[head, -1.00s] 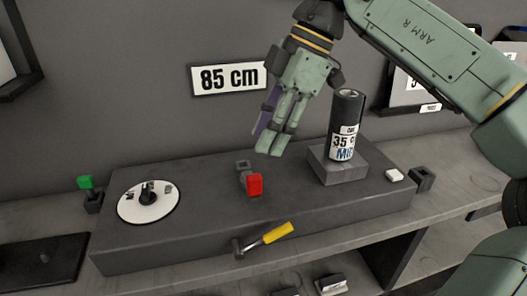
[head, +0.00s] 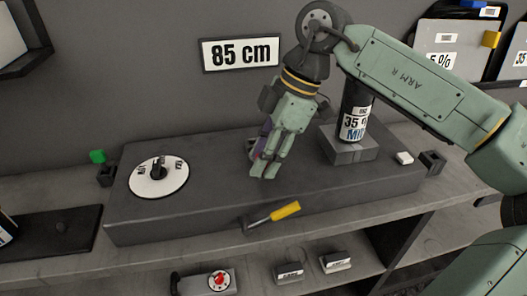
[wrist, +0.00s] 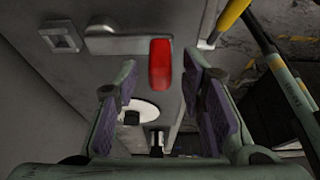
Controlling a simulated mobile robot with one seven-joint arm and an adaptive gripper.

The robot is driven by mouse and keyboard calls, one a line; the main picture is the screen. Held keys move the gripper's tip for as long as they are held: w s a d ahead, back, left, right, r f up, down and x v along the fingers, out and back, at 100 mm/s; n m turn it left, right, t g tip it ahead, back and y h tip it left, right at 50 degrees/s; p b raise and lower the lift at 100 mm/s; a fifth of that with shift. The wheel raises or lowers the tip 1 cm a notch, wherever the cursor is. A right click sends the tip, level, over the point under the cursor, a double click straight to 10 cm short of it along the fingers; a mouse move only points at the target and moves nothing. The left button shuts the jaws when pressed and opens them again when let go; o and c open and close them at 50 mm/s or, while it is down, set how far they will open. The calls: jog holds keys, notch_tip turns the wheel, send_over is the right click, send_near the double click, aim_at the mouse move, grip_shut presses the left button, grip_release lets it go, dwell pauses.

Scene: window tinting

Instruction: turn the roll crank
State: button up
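My gripper (head: 264,172) is open and empty, pointing down over the middle of the dark box (head: 210,215). In the wrist view, a red handle (wrist: 160,64) on a grey mount lies between and just beyond the spread purple-padded fingers (wrist: 160,82); I cannot tell whether they touch it. In the head view the gripper mostly hides this handle. A crank-like bar with a yellow grip (head: 286,211) sticks out at the box's front edge; its yellow grip also shows in the wrist view (wrist: 232,14). The frames do not settle which handle is the roll crank.
A white dial (head: 158,178) with a black knob sits at the box's left. A black labelled roll (head: 356,115) stands on a grey block (head: 350,152) right of my gripper. A green-topped switch (head: 98,157) is at far left. Small labelled items lie on the lower shelf (head: 250,262).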

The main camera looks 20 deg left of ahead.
jog(key=shift+c, duration=0.2)
grip_shut()
dwell(0.3)
dwell(0.4)
